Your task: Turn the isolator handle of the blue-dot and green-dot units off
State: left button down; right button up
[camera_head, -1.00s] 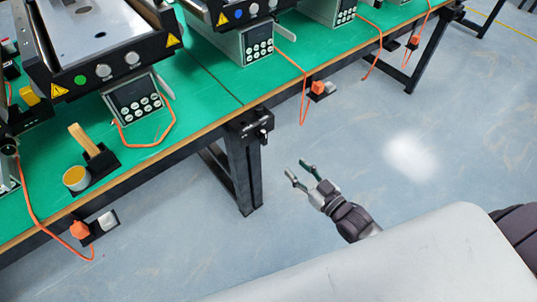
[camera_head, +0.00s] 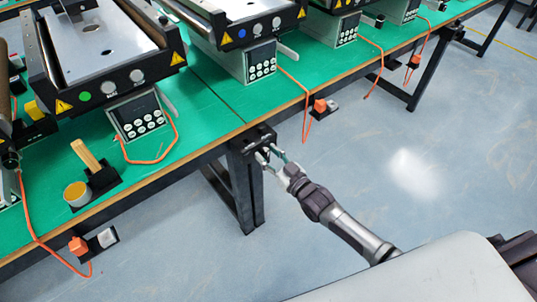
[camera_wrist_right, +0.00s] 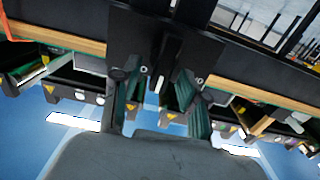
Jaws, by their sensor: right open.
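The green-dot unit (camera_head: 85,96) is at left on the green bench, and the blue-dot unit (camera_head: 242,33) is behind it to the right. A black block (camera_head: 252,138) sits at the bench edge between them, above a table leg. My right gripper (camera_head: 264,151) is open at this block, fingers pointing toward it. In the right wrist view, the open fingers (camera_wrist_right: 160,82) stand either side of a narrow dark upright piece (camera_wrist_right: 164,66) on a black plate; I cannot tell whether they touch it. I cannot tell any handle's position. My left gripper is out of view.
The floor in front is clear.

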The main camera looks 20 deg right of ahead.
jog(key=shift+w, duration=0.1)
grip_shut()
jog(key=shift+n, duration=0.3)
jog(key=n, duration=0.2)
jog(key=shift+a+n, duration=0.2)
jog(key=shift+n, duration=0.1)
jog(key=n, duration=0.3)
jog(key=shift+a+f+n, duration=0.2)
jog(key=shift+a+n, duration=0.05)
jog(key=shift+n, duration=0.05)
jog(key=n+b, duration=0.1)
jog(key=n, duration=0.2)
jog(key=f+n+b, duration=0.1)
jog(key=n, duration=0.3)
jog(key=n+b, duration=0.1)
jog(key=n, duration=0.3)
jog(key=shift+s+a+f, duration=0.15)
jog(key=shift+s+a, duration=0.1)
